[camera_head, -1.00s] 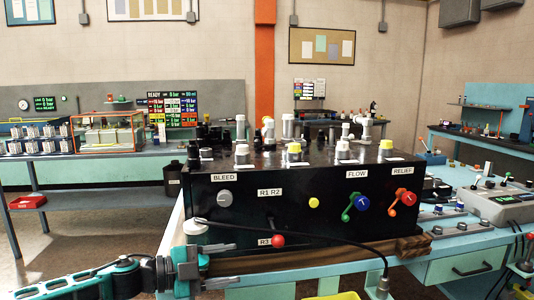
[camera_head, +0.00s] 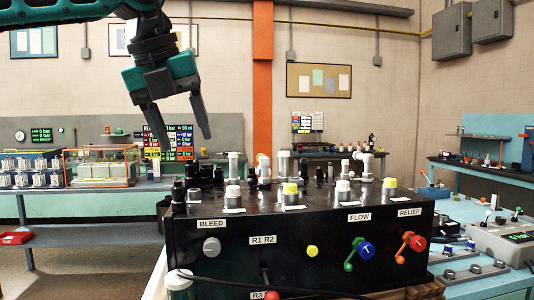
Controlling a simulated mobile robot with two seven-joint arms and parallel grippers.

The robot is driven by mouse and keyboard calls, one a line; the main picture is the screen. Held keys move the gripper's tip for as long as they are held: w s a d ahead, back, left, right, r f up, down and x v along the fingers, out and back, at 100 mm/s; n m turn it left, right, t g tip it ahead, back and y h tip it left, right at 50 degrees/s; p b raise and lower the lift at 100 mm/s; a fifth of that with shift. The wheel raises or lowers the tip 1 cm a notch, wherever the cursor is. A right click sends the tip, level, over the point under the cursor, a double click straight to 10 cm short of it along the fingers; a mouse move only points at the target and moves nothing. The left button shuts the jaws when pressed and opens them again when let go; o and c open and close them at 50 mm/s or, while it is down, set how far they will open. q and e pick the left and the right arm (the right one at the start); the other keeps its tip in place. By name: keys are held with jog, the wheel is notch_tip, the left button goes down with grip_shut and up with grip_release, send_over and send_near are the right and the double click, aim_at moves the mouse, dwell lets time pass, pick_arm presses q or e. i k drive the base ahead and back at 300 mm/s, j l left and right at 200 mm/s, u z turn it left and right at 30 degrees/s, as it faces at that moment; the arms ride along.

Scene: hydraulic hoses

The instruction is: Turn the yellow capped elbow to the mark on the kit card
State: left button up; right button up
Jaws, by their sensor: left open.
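A black manifold box (camera_head: 330,225) stands on the bench with several pale fittings on its top. I cannot tell which is the elbow. Small white labels lie in front of the fittings; I cannot make out which is the kit card or its mark. My left gripper (camera_head: 184,142) hangs from above, open and empty, fingers pointing down, above the box's left end and left of both yellow caps. My right gripper is out of view.
The box front carries a grey knob (camera_head: 212,246), a yellow button (camera_head: 312,251), a green-blue valve handle (camera_head: 359,252) and an orange-red one (camera_head: 410,247). A black hose (camera_head: 270,288) runs low across the front. Tall pale fittings crowd the box's rear. The air above is clear.

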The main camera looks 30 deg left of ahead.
aim_at(264, 161)
jog(key=i+j, duration=0.15)
jog(key=i, duration=0.25)
jog(key=i+j, duration=0.2)
jog(key=i, duration=0.2)
jog(key=i+j, duration=0.15)
jog(key=i, duration=0.25)
